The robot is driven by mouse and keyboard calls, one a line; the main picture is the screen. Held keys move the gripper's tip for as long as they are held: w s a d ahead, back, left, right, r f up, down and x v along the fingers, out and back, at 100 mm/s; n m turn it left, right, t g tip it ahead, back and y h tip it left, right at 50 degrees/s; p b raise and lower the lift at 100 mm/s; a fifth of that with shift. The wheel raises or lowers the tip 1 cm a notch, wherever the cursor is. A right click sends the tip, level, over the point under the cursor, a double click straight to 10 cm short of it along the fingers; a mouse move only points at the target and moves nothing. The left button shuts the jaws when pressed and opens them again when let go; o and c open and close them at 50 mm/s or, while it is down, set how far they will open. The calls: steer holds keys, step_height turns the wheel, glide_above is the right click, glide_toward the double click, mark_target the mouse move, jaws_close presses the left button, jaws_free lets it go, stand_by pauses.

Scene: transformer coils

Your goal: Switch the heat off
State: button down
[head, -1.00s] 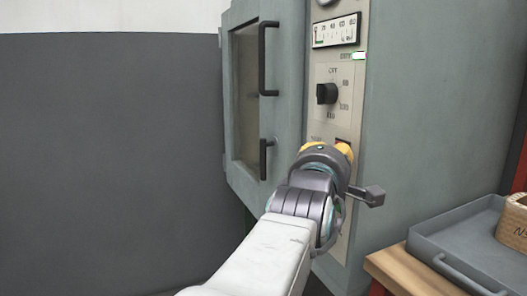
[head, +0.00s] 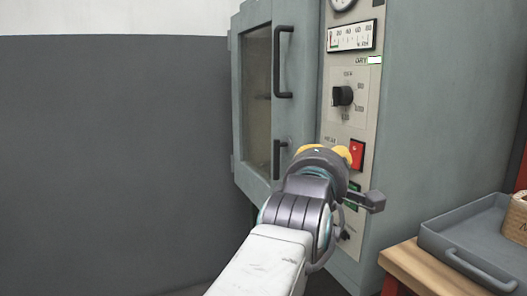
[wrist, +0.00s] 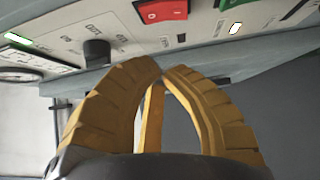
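The red rocker switch (head: 357,154) sits on the oven's pale control panel, beside a small label that seems to read HEAT. It also shows at the top of the wrist view (wrist: 162,10), with white marks on it; I cannot tell which side is pressed in. My gripper (head: 327,151) is just left of the switch in the head view. In the wrist view its yellow fingers (wrist: 161,74) meet at the tips, shut and empty, with the switch apart beyond them. The gripper body hides part of the panel below the switch.
A black knob (head: 343,96) and a gauge (head: 352,36) are above the switch, and a green switch (wrist: 236,3) is near it. The oven door (head: 257,100) with dark handles is at left. A grey tray (head: 470,240) on a wooden bench stands at right.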

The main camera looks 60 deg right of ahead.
steer(key=s+a+p, duration=0.1)
steer(key=a, duration=0.6)
steer(key=shift+s+a+r+p, duration=0.2)
steer(key=shift+r+p, duration=0.1)
steer(key=shift+p, duration=0.1)
stand_by(0.5)
